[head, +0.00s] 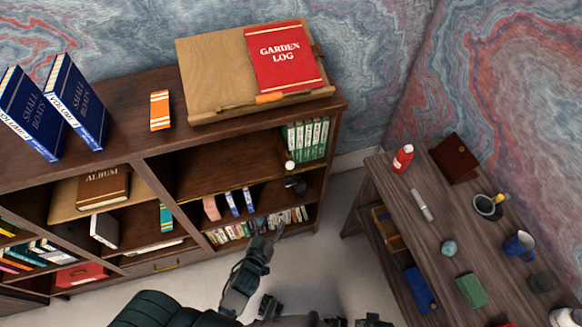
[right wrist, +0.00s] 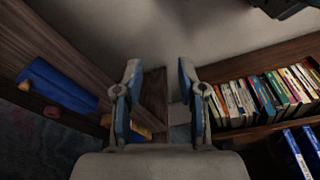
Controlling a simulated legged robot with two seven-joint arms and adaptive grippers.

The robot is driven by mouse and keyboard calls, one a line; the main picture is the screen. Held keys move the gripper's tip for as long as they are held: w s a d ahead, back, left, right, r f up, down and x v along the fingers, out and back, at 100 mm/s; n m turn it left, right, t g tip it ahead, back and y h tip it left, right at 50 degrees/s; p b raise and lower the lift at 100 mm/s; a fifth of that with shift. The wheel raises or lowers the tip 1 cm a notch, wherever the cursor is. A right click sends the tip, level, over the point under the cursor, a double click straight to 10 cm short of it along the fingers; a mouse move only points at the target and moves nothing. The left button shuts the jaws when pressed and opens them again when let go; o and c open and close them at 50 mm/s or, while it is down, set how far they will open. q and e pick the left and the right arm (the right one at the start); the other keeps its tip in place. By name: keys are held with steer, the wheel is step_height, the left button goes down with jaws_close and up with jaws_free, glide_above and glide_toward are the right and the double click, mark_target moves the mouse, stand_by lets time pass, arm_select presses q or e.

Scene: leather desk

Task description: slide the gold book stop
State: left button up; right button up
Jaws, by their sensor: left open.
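I cannot make out a clearly gold book stop in either view. In the head view, a row of green books (head: 307,139) stands in the upper right shelf bay, with a small pale round-ended piece (head: 290,165) at its lower left front. A small dark object (head: 295,184) sits in the bay below. My left gripper (head: 269,230) is open and empty in front of the lowest book row, below the green books. My right gripper (right wrist: 160,72) shows in the right wrist view with its fingers apart and nothing between them.
A bookcase (head: 222,180) holds a row of small books (head: 262,222), blue volumes (head: 77,105) and an album (head: 103,185). A cluttered desk (head: 428,238) stands right. Floor shows between them.

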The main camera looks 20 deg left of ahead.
mark_target(289, 168)
arm_select(q)
step_height(289, 168, up, 11)
steer(key=n+t, duration=0.1)
steer(key=t, duration=0.3)
steer(key=w, duration=1.1)
steer(key=w+d, duration=0.1)
steer(key=w, duration=0.4)
steer(key=shift+w+b, duration=0.3)
steer(key=shift+b, duration=0.1)
steer(key=shift+w, duration=0.55)
arm_select(e)
step_height(289, 168, up, 4)
steer(key=shift+r, duration=0.1)
arm_select(q)
jaws_close()
arm_select(e)
steer(key=shift+s+f, duration=0.1)
steer(key=shift+f, duration=0.1)
